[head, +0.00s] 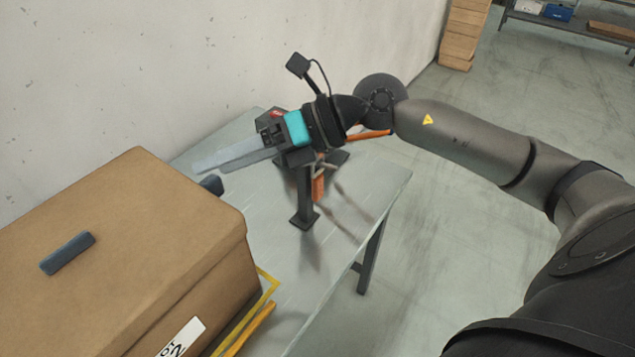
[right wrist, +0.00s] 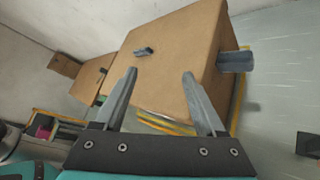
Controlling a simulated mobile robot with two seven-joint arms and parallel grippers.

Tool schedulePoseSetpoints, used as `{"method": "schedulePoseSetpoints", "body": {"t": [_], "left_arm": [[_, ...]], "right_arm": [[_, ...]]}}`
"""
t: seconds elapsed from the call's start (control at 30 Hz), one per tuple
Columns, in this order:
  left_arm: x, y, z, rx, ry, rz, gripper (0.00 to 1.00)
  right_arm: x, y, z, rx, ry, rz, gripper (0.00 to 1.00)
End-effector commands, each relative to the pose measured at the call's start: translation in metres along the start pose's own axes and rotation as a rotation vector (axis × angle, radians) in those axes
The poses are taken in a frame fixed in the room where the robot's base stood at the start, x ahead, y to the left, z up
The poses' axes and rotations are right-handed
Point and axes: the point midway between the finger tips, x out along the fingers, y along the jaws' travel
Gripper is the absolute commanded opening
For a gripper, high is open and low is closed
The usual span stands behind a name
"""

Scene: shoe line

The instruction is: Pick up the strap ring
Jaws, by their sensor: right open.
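I cannot make out a clear strap ring in either view. A dark stand (head: 304,195) rises from the metal table, partly hidden behind my right gripper. An orange piece (head: 318,188) hangs beside its post, and an orange strip (head: 370,134) shows behind my wrist; I cannot tell whether either belongs to the ring. My right gripper (head: 212,167) is above the table, in front of the stand's top, fingers pointing left toward the carton. In the right wrist view its fingers (right wrist: 160,73) are apart with nothing between them. My left gripper is not in view.
A large brown carton (head: 130,215) with dark tabs fills the left side, beside a yellow edge (head: 268,285). It also shows in the right wrist view (right wrist: 180,45). The metal table (head: 365,180) is bare near its right edge. A wall (head: 200,60) stands behind.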

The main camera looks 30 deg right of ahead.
Motion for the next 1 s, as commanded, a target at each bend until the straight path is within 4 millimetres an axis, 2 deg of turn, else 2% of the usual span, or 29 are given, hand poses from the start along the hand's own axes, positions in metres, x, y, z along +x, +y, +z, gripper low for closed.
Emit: {"method": "schedulePoseSetpoints", "body": {"t": [0.1, 0.23, 0.3, 0.4, 0.5, 0.63, 1.0], "left_arm": [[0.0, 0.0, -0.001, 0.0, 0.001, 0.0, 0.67], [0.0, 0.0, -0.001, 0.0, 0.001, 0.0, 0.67], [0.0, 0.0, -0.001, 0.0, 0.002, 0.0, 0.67], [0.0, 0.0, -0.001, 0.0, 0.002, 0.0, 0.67], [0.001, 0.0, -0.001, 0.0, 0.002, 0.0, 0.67], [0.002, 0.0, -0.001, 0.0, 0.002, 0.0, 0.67], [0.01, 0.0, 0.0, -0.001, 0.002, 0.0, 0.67]], "right_arm": [[-0.032, -0.044, -0.009, -0.13, 0.178, -0.236, 0.72], [-0.081, -0.088, -0.012, -0.202, 0.336, -0.491, 0.72], [-0.108, -0.105, -0.011, -0.218, 0.397, -0.607, 0.72], [-0.137, -0.12, -0.009, -0.224, 0.454, -0.726, 0.72], [-0.153, -0.127, -0.008, -0.223, 0.484, -0.789, 0.72], [-0.15, -0.138, -0.013, -0.22, 0.496, -0.805, 0.72], [-0.106, -0.191, -0.038, -0.219, 0.494, -0.801, 0.72]]}}
